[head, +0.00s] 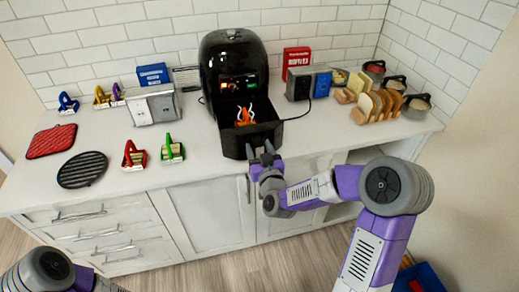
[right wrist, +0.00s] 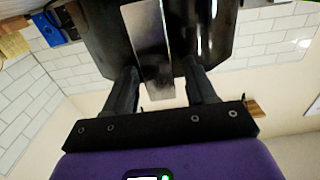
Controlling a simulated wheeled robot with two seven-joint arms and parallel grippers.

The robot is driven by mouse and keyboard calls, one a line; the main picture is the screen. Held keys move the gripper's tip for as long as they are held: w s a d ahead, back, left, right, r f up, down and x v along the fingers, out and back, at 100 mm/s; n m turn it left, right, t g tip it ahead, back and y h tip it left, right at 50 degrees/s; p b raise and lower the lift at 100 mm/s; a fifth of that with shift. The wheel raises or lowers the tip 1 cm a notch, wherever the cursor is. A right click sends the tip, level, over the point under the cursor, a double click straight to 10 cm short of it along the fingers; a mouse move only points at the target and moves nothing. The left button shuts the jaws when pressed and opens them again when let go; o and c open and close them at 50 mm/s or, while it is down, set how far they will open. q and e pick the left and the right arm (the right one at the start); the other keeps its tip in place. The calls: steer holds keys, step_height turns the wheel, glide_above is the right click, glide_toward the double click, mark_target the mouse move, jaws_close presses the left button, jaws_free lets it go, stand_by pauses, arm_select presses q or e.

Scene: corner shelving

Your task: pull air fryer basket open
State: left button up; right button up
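The black air fryer (head: 233,62) stands against the back wall on the counter. Its basket (head: 263,136) is slid out toward me, and something orange and white shows inside. My right gripper (head: 264,158) is at the basket's front. In the right wrist view, the fingers of my right gripper (right wrist: 162,88) stand on both sides of the silver-faced handle (right wrist: 153,50) and look closed around it; exact finger contact is hard to see. Only part of my left arm shows at the lower left of the head view; its gripper is out of view.
Right are another toaster (head: 308,83), a bread rack (head: 378,105) and jars. Counter beside the basket is clear.

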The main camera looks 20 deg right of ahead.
steer(key=s, duration=0.4)
steer(key=shift+s+a, duration=0.35)
steer(key=shift+a, duration=0.05)
steer(key=s+b, duration=0.1)
steer(key=b, duration=0.2)
steer(key=shift+s+a+f, duration=0.1)
steer(key=shift+s, duration=0.25)
steer(key=shift+s+a+b, duration=0.15)
steer(key=shift+s+b, duration=0.4)
steer(key=shift+b, duration=0.4)
steer(key=s+a+f+g+y+p, duration=0.1)
steer(key=a+f+g+y, duration=0.15)
steer(key=f, duration=0.55)
steer(key=s+a+f+g+y, duration=0.1)
steer(key=s+a+f+g, duration=0.15)
steer(key=f, duration=0.55)
steer(key=a+f+g+y+p, duration=0.1)
steer(key=a+f+g+y, duration=0.2)
steer(key=f, duration=0.5)
steer(key=s+a+f+g, duration=0.3)
steer(key=s+f+g, duration=0.1)
steer(key=s+f, duration=0.3)
steer(key=s+a+f+g+p, duration=0.1)
steer(key=s+a+f+g, duration=0.2)
steer(key=s, duration=0.7)
step_height(320, 180, down, 4)
steer(key=shift+s+a+f+m+g, duration=0.15)
steer(key=shift+m+g, duration=0.25)
steer(key=shift+g, duration=0.8)
